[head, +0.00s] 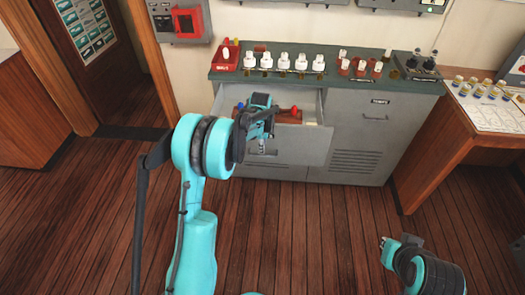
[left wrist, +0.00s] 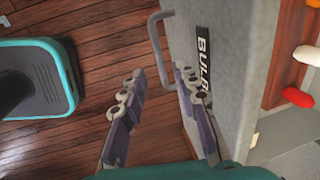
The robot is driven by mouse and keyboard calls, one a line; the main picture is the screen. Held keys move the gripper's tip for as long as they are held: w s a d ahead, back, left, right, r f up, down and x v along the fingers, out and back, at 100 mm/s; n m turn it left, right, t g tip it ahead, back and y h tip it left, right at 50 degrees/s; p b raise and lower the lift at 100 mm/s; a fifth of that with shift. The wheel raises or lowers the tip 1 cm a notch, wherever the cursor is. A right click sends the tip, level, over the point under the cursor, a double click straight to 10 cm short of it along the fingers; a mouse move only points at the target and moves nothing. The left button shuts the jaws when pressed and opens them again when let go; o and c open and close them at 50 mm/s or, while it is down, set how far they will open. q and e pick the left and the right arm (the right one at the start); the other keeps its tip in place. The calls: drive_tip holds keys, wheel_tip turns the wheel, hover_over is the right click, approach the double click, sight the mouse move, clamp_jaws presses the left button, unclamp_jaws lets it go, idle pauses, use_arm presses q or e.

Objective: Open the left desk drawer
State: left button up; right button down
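The left desk drawer (head: 308,143) stands pulled out from the grey cabinet, with its inside and contents showing. My left gripper (head: 262,147) is at the front of this drawer, toward its left part. In the left wrist view, the two fingers (left wrist: 158,88) are spread apart with nothing clamped between them. The drawer's bar handle (left wrist: 155,45) is at the fingertips, and the drawer front (left wrist: 228,70) with a black label lies by the right finger. My right gripper (head: 386,243) is low at the right, away from the cabinet, and its fingers are too small to judge.
A green-grey counter top (head: 290,72) carries a red tray (head: 226,58) and several white and red items. A closed grey door (head: 366,150) is right of the drawer. A wooden desk (head: 440,150) stands at the far right. The plank floor in front is clear.

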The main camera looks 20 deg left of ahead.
use_arm(q)
wheel_tip(320, 180, up, 6)
drive_tip(key=s, duration=0.1)
drive_tip(key=shift+d, duration=0.15)
drive_tip(key=shift+r, duration=0.1)
drive_tip(key=s+d+r+n+t, duration=0.1)
drive_tip(key=s+d+r+n, duration=0.25)
drive_tip(key=s+r, duration=0.35)
drive_tip(key=s+d+r+n+t, duration=0.1)
drive_tip(key=s+d+r+n, duration=0.25)
drive_tip(key=s, duration=0.55)
drive_tip(key=s+d+f+n+t, duration=0.2)
drive_tip(key=s+n, duration=0.6)
drive_tip(key=s, duration=0.7)
drive_tip(key=shift+d+t+h, duration=0.3)
drive_tip(key=shift+t, duration=0.2)
drive_tip(key=shift+s, duration=0.1)
idle(3.7)
